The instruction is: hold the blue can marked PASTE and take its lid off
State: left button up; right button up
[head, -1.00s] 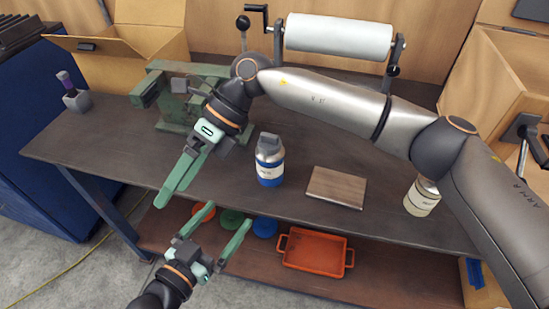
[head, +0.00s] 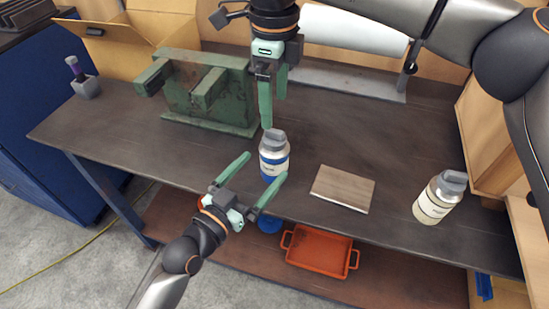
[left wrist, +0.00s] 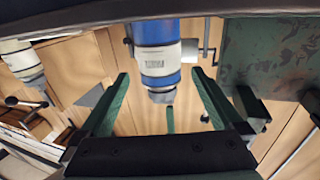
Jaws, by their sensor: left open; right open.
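The blue can marked PASTE (head: 273,168) stands upright on the bench near its front edge, with a grey lid (head: 274,138) on top. It appears upside down in the left wrist view (left wrist: 160,60), lid (left wrist: 163,96) downward, in line with the gap between the fingers. My left gripper (head: 265,166) is open, its fingers pointing at the can from the front; whether the tips reach beside it is hard to tell. My right gripper (head: 273,110) is open with fingers pointing down, above or just behind the lid. Neither gripper holds anything.
A green vise (head: 210,95) stands behind left of the can. A wooden board (head: 342,188) lies to its right, then a cream can (head: 438,198) with a grey lid. An orange tray (head: 320,250) sits on the lower shelf. The bench between vise and board is mostly clear.

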aim_at(266, 164)
pick_arm(q)
jog(key=shift+x, duration=2.7)
jog(key=shift+c, duration=0.2)
grip_shut()
